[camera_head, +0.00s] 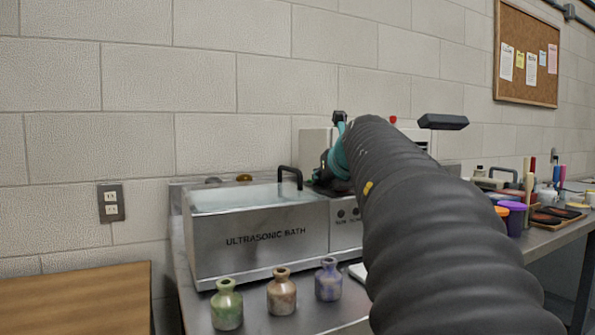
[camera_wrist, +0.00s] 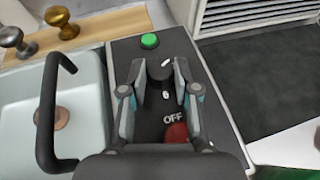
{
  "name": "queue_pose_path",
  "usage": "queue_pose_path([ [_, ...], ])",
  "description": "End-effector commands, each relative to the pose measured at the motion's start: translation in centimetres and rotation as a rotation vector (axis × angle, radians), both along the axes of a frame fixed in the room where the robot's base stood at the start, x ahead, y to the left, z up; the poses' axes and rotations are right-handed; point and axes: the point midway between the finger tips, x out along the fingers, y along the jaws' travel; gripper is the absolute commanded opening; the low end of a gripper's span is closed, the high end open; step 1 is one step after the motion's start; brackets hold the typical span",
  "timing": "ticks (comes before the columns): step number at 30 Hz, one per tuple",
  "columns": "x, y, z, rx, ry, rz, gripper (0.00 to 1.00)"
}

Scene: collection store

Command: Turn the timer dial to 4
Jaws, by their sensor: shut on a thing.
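The timer dial (camera_wrist: 157,75) is a dark round knob on the black control panel of the ultrasonic bath (camera_head: 258,243). My gripper (camera_wrist: 160,78) is shut on the dial, with one finger on each side of it. A short white mark shows at the dial's upper right. Below the dial I read a "6" and "OFF"; other markings are hidden by the fingers, and I cannot see a 4. In the head view my gripper (camera_head: 333,168) is at the bath's right end, and my arm hides the dial.
A green button (camera_wrist: 149,41) is beyond the dial, and a red button (camera_wrist: 176,133) is nearer. The tank's black handle (camera_wrist: 48,110) stands to the left. Three small bottles, green (camera_head: 227,305), brown (camera_head: 281,292) and blue (camera_head: 328,280), stand before the bath.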

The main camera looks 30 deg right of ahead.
Motion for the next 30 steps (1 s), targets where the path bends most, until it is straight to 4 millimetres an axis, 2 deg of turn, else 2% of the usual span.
queue_pose_path([
  [9, 0.07, 0.04, 0.00, 0.000, -0.001, -0.066, 0.00],
  [24, 0.05, -0.05, -0.10, 0.001, 0.000, -0.078, 0.00],
  [25, 0.04, -0.04, -0.11, 0.001, 0.000, -0.078, 0.35],
  [26, 0.04, -0.04, -0.11, 0.001, 0.000, -0.078, 0.41],
  [30, 0.04, -0.02, -0.08, 0.001, 0.000, -0.078, 0.41],
])
